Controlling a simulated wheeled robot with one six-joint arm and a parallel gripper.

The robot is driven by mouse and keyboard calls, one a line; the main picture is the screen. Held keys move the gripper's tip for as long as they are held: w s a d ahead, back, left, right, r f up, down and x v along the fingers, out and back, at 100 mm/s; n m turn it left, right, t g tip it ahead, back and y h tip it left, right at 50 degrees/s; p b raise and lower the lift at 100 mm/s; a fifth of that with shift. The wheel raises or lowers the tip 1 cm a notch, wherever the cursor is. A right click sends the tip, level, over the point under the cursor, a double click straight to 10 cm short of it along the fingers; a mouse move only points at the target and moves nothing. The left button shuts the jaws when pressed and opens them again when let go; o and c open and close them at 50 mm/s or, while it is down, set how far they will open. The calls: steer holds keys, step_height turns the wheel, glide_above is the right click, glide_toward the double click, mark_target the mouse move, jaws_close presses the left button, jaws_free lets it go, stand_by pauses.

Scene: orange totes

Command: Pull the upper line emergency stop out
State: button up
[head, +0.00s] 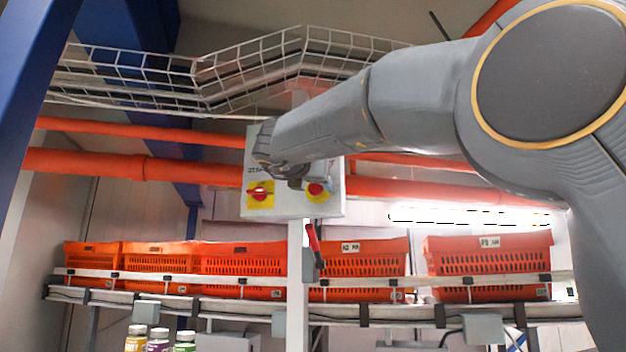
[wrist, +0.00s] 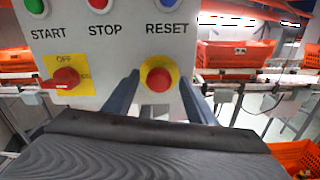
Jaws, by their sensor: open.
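The emergency stop is a red mushroom button (wrist: 159,79) on a yellow ring, low on a light grey control box (wrist: 105,45) in the wrist view. In the head view the red button (head: 316,190) shows at the lower right of the box (head: 300,208). My gripper (wrist: 158,88) is open, one finger on each side of the button. I cannot tell whether the fingers touch it. In the head view my gripper (head: 290,178) is in front of the box and hides part of it.
A red rotary switch (wrist: 66,78) on a yellow plate sits left of the button. Green, red and blue buttons line the box top, above START, STOP and RESET. Orange totes (head: 490,265) stand on a conveyor behind. A wire cable tray (head: 230,75) runs overhead.

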steer(key=shift+w, duration=0.2)
steer(key=shift+c, duration=0.4)
jaws_close()
steer(key=shift+s+a+f+b, duration=0.1)
steer(key=shift+s+a+b, duration=0.05)
steer(key=shift+s+b, duration=0.45)
steer(key=shift+o, duration=0.4)
jaws_free()
steer(key=shift+s, duration=0.1)
